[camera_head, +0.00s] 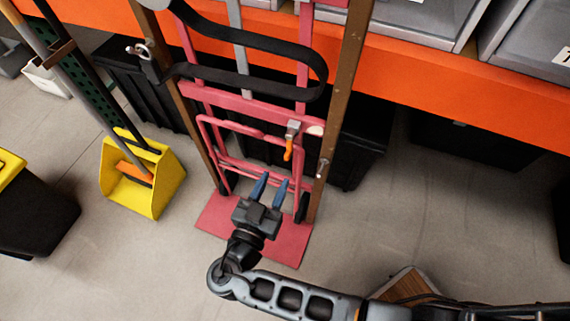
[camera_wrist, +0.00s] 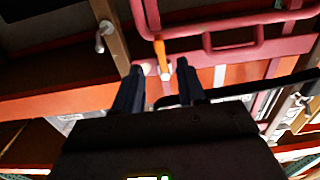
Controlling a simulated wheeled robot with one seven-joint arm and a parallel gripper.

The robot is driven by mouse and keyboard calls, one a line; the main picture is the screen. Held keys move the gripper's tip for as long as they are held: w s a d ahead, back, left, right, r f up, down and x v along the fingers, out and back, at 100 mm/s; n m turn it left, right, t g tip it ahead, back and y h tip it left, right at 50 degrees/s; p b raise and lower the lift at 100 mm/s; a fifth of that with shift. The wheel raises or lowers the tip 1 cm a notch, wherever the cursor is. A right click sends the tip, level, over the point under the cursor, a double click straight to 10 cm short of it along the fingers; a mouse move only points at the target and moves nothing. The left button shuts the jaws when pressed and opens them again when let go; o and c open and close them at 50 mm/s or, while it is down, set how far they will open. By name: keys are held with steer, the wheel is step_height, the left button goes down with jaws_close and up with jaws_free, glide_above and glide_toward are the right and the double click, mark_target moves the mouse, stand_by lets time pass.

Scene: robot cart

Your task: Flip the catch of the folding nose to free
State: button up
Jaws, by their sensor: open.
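The catch (camera_head: 290,140) has an orange tip and a metal body. It sits on the red hand truck's crossbar, and its orange end hangs down in the head view. The folding nose (camera_head: 248,129) looks like the red tube frame standing upright against the truck, beside the catch. In the wrist view the catch (camera_wrist: 160,52) and the red tube frame (camera_wrist: 226,48) appear in the upper part. My gripper (camera_head: 272,181) is open and empty, its two blue fingers pointing toward the truck, below and apart from the catch. In the wrist view its dark fingers (camera_wrist: 159,80) frame the catch's line.
A red base plate (camera_head: 288,247) lies on the floor under my gripper. Brown posts (camera_head: 335,110) flank the truck, and a black strap (camera_head: 240,80) loops across its upper part. A yellow dustpan (camera_head: 140,178) stands left.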

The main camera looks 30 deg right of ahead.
mark_target(286, 158)
steer(key=x, duration=0.7)
steer(key=shift+w+d, duration=0.2)
jaws_close()
stand_by(0.5)
